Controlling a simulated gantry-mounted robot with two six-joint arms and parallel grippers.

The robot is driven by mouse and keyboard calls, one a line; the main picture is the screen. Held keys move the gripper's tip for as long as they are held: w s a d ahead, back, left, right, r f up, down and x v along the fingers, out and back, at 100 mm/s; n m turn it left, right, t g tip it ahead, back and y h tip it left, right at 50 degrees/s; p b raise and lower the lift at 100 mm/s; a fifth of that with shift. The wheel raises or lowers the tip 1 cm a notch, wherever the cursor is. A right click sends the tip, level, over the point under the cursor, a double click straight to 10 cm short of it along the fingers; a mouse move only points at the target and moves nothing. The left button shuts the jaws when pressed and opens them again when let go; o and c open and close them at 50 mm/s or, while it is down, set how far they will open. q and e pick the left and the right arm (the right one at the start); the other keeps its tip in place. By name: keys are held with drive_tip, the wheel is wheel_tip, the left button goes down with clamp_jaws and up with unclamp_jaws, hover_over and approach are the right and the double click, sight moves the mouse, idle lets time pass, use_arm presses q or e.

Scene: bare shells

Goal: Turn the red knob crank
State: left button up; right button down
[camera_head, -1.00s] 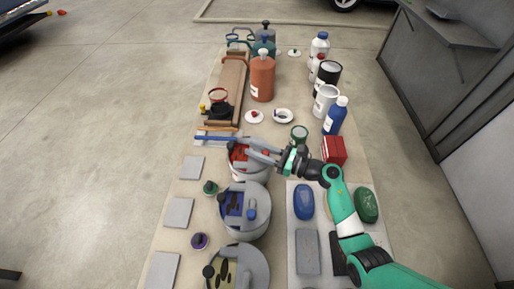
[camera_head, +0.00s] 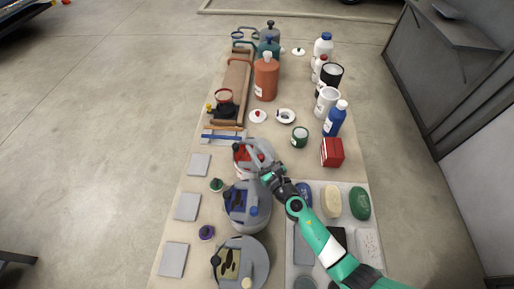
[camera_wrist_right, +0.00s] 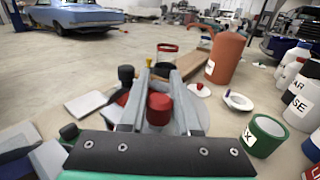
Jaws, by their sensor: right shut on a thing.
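The crank device (camera_head: 240,157) with a red top is a round grey pot-like body in the middle of the table in the head view. Its red knob (camera_wrist_right: 160,107) stands upright between the two grey fingers in the right wrist view. My right gripper (camera_head: 258,155) reaches over the device from the near right side and is shut on the red knob. The fingers cover much of the device's top in the head view. My left gripper is not in view.
Similar devices with a blue top (camera_head: 238,197) and an olive top (camera_head: 230,263) stand nearer. A red box (camera_head: 332,152), a green tin (camera_head: 300,136) and bottles stand right and behind. A grey tray (camera_head: 358,235) holding oval blocks lies under my right arm.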

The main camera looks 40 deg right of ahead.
drive_tip(key=shift+h, duration=0.3)
drive_tip(key=c, duration=0.6)
unclamp_jaws()
drive_tip(key=shift+s+a, duration=0.15)
drive_tip(key=shift+s, duration=0.3)
drive_tip(key=p+v, duration=0.1)
drive_tip(key=v, duration=0.9)
drive_tip(key=shift+s, duration=0.3)
